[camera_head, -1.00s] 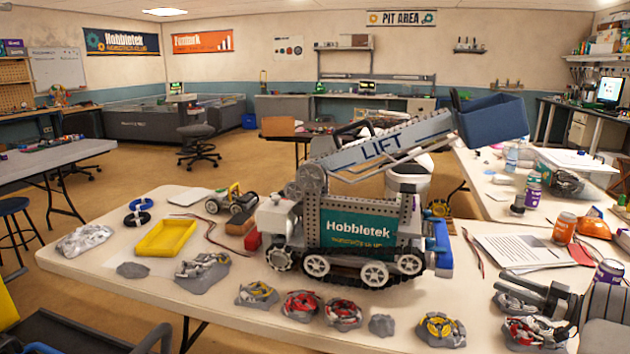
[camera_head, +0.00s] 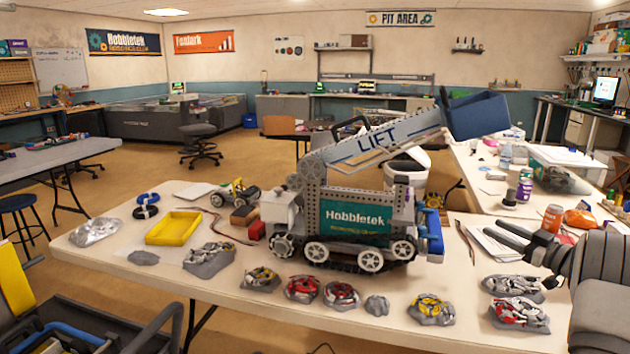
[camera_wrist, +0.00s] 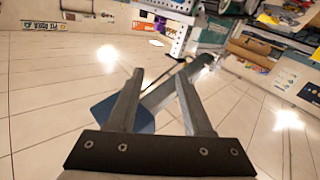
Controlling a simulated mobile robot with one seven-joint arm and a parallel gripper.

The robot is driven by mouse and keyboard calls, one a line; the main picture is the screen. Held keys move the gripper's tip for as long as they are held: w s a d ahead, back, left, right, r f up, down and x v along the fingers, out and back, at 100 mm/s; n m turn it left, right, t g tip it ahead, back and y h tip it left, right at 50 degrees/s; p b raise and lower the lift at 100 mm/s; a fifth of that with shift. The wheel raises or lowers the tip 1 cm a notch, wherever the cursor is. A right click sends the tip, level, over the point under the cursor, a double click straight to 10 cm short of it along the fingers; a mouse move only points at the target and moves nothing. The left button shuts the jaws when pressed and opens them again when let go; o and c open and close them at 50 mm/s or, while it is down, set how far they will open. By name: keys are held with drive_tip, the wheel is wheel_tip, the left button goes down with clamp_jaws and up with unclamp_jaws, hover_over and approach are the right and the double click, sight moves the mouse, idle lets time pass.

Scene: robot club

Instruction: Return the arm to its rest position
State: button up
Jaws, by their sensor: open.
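My gripper (camera_head: 525,243) is at the right of the head view, above the right end of the near table (camera_head: 130,305). Its two fingers are apart with nothing between them. My grey forearm fills the lower right corner. In the wrist view my gripper (camera_wrist: 158,95) also shows two spread fingers, with a blue bin (camera_wrist: 105,115) partly behind the left one. The gripper hides part of a sheet of paper (camera_head: 482,240) on the table.
The Hobbletek lift robot (camera_head: 350,215) stands mid-table, its arm raised to the blue bin (camera_head: 480,115). Several parts packets line the front edge, including a yellow-and-grey one (camera_head: 432,308). An orange can (camera_head: 552,218) stands behind my gripper. A yellow tray (camera_head: 173,228) lies left.

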drive_tip(key=s+a+r+m+t+h, duration=0.1)
drive_tip(key=a+r+m+h, duration=0.2)
drive_tip(key=r+h, duration=0.45)
drive_tip(key=s+a+r+m+h, duration=0.1)
drive_tip(key=a+r+m+h, duration=0.25)
drive_tip(key=r, duration=0.65)
drive_tip(key=s+a+f+g+y, duration=0.1)
drive_tip(key=s+a+f+g, duration=0.35)
drive_tip(key=s+a, duration=0.55)
drive_tip(key=s+a+f+m+g+y, duration=0.1)
drive_tip(key=s+a+f+g, duration=0.35)
drive_tip(key=s, duration=1.05)
drive_tip(key=s+a+f+g, duration=0.2)
drive_tip(key=s+a+f, duration=0.4)
drive_tip(key=s+a, duration=0.5)
wheel_tip(320, 180, up, 15)
drive_tip(key=s+d+p, duration=0.1)
drive_tip(key=p, duration=1.3)
drive_tip(key=shift+s+y+p, duration=0.3)
drive_tip(key=shift+s+p, duration=0.05)
